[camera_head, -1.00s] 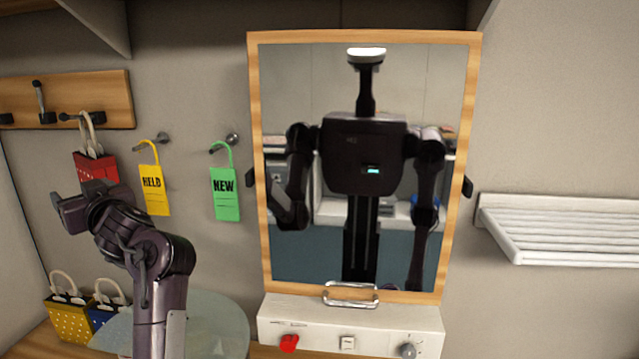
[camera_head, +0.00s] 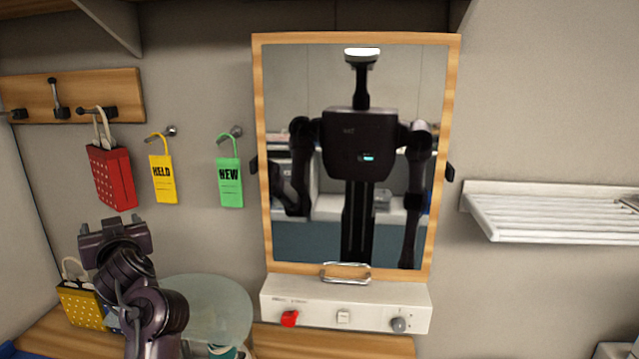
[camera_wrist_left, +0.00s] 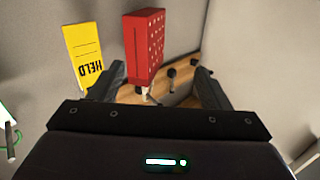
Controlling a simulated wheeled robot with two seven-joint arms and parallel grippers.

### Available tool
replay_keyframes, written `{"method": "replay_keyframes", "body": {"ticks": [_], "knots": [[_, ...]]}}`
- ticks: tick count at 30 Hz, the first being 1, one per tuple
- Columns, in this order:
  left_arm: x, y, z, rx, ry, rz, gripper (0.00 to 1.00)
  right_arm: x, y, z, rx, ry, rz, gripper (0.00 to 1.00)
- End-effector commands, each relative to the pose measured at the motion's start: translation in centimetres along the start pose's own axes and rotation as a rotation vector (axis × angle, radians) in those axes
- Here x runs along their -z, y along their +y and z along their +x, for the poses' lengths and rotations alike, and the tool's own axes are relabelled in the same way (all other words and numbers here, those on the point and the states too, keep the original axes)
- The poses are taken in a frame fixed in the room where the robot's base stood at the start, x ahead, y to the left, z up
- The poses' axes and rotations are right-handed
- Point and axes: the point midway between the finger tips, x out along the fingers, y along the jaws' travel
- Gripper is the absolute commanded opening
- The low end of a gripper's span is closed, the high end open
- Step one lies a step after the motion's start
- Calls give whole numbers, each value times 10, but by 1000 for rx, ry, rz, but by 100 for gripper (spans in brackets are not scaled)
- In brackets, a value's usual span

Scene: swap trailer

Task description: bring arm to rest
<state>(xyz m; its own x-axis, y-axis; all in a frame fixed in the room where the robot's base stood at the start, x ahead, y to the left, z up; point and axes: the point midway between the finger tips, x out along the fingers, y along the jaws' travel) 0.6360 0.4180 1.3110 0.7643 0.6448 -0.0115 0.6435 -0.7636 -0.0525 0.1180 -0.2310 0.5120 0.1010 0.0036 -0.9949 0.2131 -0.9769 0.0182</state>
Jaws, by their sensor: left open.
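My left arm comes in from the lower left in the head view. Its gripper (camera_head: 112,236) is below the red bag and apart from it. In the left wrist view the two fingers of the left gripper (camera_wrist_left: 160,88) are spread, with nothing held between them. A red bag with white dots (camera_head: 112,178) hangs by its handles from a hook on the wooden rack; it also shows in the left wrist view (camera_wrist_left: 144,48). My right gripper is not seen directly.
A yellow HELD tag (camera_head: 163,179) and a green NEW tag (camera_head: 230,183) hang on wall hooks. A yellow bag (camera_head: 80,304) and a round glass table (camera_head: 205,305) are below. A mirror (camera_head: 356,150) reflects my body. A white rack (camera_head: 550,215) is at right.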

Motion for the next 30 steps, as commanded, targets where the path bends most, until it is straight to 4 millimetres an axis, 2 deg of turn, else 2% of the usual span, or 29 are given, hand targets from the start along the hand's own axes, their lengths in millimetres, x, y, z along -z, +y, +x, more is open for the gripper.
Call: {"method": "replay_keyframes", "body": {"ticks": [5, 8, 11, 12, 15, 18, 24, 30], "knots": [[-56, 24, -27, -163, -96, 51, 71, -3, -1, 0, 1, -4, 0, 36], [-101, 40, -56, -286, -196, 95, 71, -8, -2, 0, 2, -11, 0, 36], [-156, 53, -104, -425, -341, 156, 71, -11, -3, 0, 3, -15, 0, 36], [-178, 56, -125, -475, -407, 182, 71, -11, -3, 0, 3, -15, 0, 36], [-225, 55, -181, -578, -571, 250, 71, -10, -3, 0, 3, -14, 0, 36], [-257, 48, -227, -642, -705, 308, 71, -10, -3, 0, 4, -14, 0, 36], [-294, 27, -294, -706, -898, 399, 71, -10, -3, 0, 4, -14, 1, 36], [-314, 4, -347, -738, -1046, 480, 71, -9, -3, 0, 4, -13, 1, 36]]}}
